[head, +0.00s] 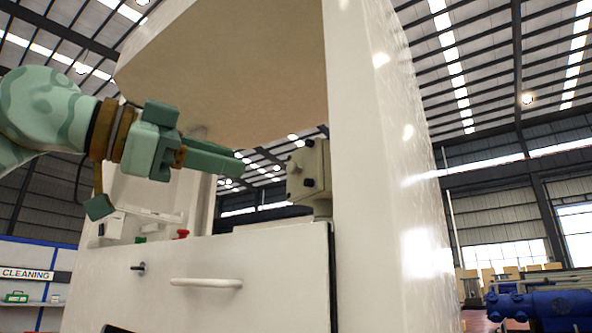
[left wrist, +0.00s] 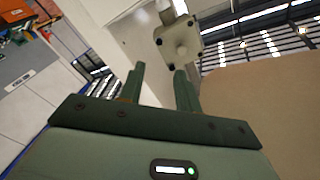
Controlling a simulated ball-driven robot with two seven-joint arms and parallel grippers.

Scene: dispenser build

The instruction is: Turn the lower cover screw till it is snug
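The beige dispenser head with its cover (head: 309,172) hangs at the right side of the machine's open bay. Small dark screws sit on it; a lower one (head: 308,183) shows on its face. The cover also shows ahead of the fingers in the left wrist view (left wrist: 172,32), with a pale round knob and dark screws near its corners. My left gripper (head: 240,164) points at the cover from the left, apart from it. In the left wrist view its two fingers (left wrist: 160,70) are parted with nothing between them. My right gripper is in neither view.
The white machine housing rises at the right (head: 385,200) and overhangs the bay. Below is a front panel with a white handle (head: 206,283) and a dark knob (head: 139,267). A small red part (head: 181,234) stands on the ledge. Open air lies between gripper and cover.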

